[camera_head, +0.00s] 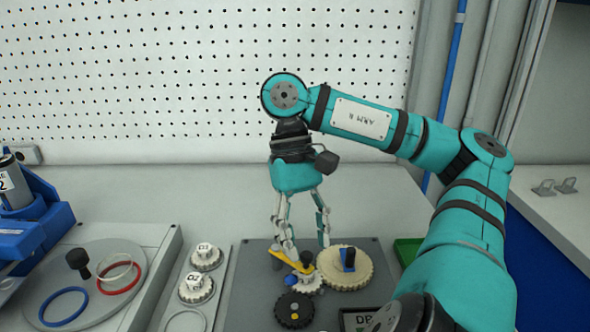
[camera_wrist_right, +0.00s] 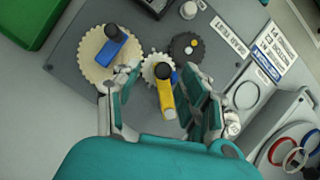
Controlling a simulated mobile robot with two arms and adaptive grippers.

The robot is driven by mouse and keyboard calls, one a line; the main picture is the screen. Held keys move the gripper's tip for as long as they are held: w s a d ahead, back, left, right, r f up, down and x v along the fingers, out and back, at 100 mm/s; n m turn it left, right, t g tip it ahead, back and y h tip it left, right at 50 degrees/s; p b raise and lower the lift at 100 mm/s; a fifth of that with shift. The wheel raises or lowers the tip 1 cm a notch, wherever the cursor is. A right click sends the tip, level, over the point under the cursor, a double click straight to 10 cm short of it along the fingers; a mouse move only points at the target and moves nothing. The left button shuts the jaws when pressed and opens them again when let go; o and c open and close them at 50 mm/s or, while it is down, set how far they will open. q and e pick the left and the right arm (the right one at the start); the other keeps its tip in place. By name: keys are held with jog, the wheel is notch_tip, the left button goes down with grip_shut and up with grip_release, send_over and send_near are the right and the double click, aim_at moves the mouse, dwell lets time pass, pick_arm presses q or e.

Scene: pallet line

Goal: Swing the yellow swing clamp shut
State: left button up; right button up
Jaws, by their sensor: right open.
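The yellow swing clamp (camera_head: 291,257) is a short yellow bar on the grey plate (camera_head: 246,300), beside and partly over a small pale gear (camera_head: 314,284). In the right wrist view the clamp (camera_wrist_right: 167,103) has a black knob at the end near the small gear (camera_wrist_right: 152,70); its other end points toward my palm. My right gripper (camera_head: 304,245) points down above the clamp. In the wrist view its open fingers (camera_wrist_right: 160,82) stand on either side of the yellow bar, and nothing is held. I cannot tell whether a finger touches it. My left gripper is out of view.
A large cream gear (camera_head: 336,281) with a blue clamp (camera_head: 347,258) is right of the yellow clamp. A dark gear (camera_head: 287,315) lies in front. Labelled white gears (camera_head: 196,291) and a tray with rings (camera_head: 138,300) are left. A green tray (camera_head: 405,249) is right.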

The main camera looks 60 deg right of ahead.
jog(key=v, duration=1)
jog(key=shift+w+a+r, duration=0.15)
jog(key=shift+w+r, duration=0.05)
jog(key=shift+r, duration=0.1)
